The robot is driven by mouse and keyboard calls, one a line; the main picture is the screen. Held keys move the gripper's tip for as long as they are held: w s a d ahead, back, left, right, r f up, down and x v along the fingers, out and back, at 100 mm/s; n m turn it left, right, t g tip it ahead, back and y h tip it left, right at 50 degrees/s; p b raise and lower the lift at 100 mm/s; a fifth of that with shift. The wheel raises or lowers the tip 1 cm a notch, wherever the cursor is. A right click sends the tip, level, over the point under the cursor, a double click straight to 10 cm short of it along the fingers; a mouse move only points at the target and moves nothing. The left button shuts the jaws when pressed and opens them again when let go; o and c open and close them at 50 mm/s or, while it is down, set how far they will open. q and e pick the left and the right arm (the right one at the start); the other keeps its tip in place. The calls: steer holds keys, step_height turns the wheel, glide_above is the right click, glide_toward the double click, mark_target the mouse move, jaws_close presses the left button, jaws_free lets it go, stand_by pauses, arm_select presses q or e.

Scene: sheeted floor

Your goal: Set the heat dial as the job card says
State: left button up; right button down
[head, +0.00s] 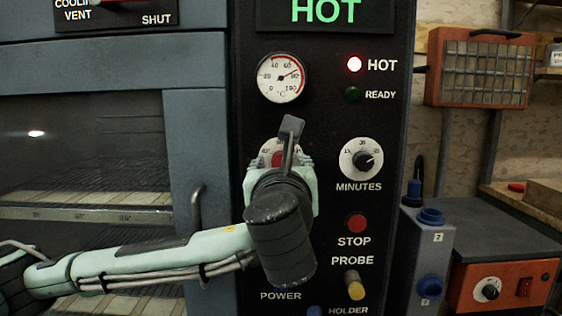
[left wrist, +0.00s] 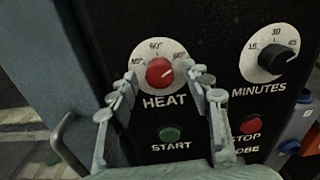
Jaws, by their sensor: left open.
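The heat dial (left wrist: 160,73) is a red knob on a round white scale plate, above the word HEAT, in the left wrist view. A "60" shows at the top of its scale; the side numbers are partly covered or blurred, and I cannot tell its exact setting. In the head view only part of the heat dial (head: 277,159) shows behind my arm. My left gripper (left wrist: 163,88) is open, with one finger on each side of the knob. I cannot tell whether the fingers touch it. No job card is recognisable, and my right gripper is not in view.
The black panel holds a temperature gauge (head: 281,78), a lit red HOT lamp (head: 354,64), a minutes dial (head: 361,158), a red STOP button (head: 356,223) and a green START button (left wrist: 170,133). A door handle (head: 196,206) sticks out left of the panel.

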arm_select(q)
steer(key=shift+w, duration=0.35)
jaws_close()
